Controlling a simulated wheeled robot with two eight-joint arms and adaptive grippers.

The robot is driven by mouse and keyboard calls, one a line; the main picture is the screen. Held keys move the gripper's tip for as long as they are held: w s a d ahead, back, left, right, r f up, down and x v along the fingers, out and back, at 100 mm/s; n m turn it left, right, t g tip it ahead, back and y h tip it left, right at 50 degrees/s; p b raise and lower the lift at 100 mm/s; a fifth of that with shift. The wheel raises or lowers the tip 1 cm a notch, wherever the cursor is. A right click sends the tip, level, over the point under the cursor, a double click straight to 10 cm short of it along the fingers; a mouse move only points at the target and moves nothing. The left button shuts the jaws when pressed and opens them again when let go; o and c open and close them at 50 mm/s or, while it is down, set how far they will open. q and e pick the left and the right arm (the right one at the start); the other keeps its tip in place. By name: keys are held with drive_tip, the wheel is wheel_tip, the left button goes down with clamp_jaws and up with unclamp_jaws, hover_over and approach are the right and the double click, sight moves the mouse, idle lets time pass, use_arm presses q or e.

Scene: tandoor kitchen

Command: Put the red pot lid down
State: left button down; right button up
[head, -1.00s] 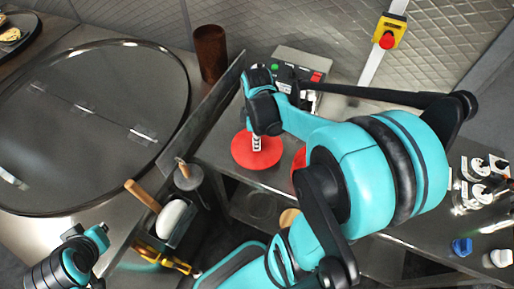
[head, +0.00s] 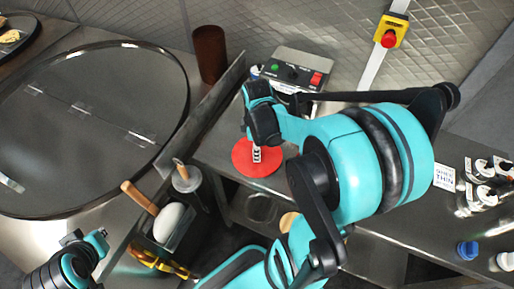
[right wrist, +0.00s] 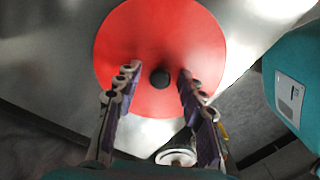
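The red pot lid (head: 242,160) is a flat disc over the steel counter in the head view. It also shows in the right wrist view (right wrist: 160,30), with its dark knob (right wrist: 160,78) in the middle. My right gripper (head: 257,155) is above the lid. Its fingers are open, one on each side of the knob, with gaps between; it also shows in the right wrist view (right wrist: 160,75). I cannot tell whether the lid touches the counter. My left gripper (head: 100,238) is low at the left, away from the lid; its fingers are unclear.
A control box (head: 296,70) with green and red buttons stands behind the lid. A steel divider (head: 205,110) runs at its left, beside the round tandoor cover (head: 60,150). A rust-brown cylinder (head: 210,55) stands at the back. Bottles (head: 490,195) are at the right.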

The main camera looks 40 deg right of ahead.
drive_tip(key=shift+r, duration=0.1)
drive_tip(key=shift+r+p, duration=0.3)
drive_tip(key=shift+r, duration=0.1)
wheel_tip(320, 180, up, 11)
drive_tip(key=p, duration=0.4)
drive_tip(key=s+a+r+m+t, duration=0.1)
drive_tip(key=a+r+m+t, duration=0.1)
drive_tip(key=a+m+t, duration=0.5)
drive_tip(key=a+m, duration=0.3)
drive_tip(key=a, duration=0.3)
drive_tip(key=shift+s+r, duration=0.15)
drive_tip(key=shift+s, duration=0.05)
